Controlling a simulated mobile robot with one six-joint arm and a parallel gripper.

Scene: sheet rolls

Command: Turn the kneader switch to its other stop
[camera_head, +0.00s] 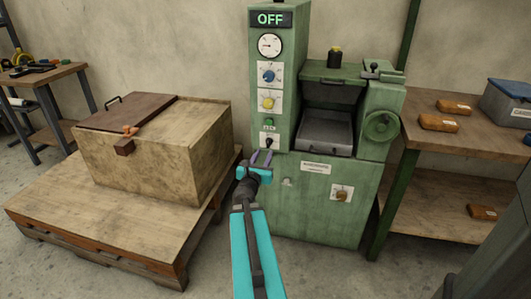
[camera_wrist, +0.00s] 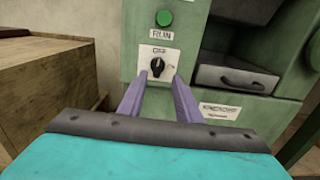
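The green machine (camera_head: 320,215) stands against the wall, and its display (camera_head: 270,19) reads OFF. A black rotary switch (camera_wrist: 157,66) on a white plate sits low on its column, below a green RUN lamp or button (camera_wrist: 164,18). The plate reads OFF above the knob. The switch also shows in the head view (camera_head: 268,142). My gripper (camera_head: 261,157) is open at the column's front, just below the switch in that view. In the wrist view, my gripper's two purple fingers (camera_wrist: 157,79) point at the knob, one on each side. I cannot tell whether they touch it.
Another knob (camera_head: 341,195), brownish, sits on the machine's lower front. A drawer-like tray (camera_head: 325,131) and a handwheel (camera_head: 381,126) are to the right. A wooden chest (camera_head: 200,150) on a pallet (camera_head: 100,225) stands left. A wooden shelf table (camera_head: 460,135) with brown packages is at right.

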